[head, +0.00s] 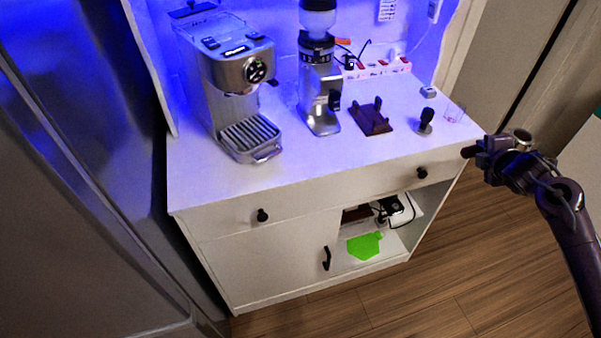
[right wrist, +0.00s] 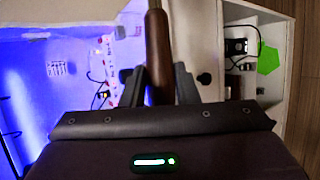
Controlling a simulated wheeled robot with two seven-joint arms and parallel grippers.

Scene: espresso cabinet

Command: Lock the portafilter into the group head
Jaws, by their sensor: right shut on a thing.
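The silver espresso machine (head: 228,75) stands at the left of the white counter, with its drip tray (head: 250,135) in front. Its group head is hidden under the top housing, and nothing clearly shows locked there. My right gripper (head: 478,153) is off the counter's right front corner, far from the machine. In the right wrist view, my right gripper (right wrist: 160,88) is shut on a brown handle (right wrist: 157,45), which looks like the portafilter's. The handle runs up out of the picture, so its basket end cannot be made out. My left gripper is not in view.
A grinder (head: 320,90) stands right of the machine. A power strip (head: 378,68) lies behind. The counter's front strip is clear.

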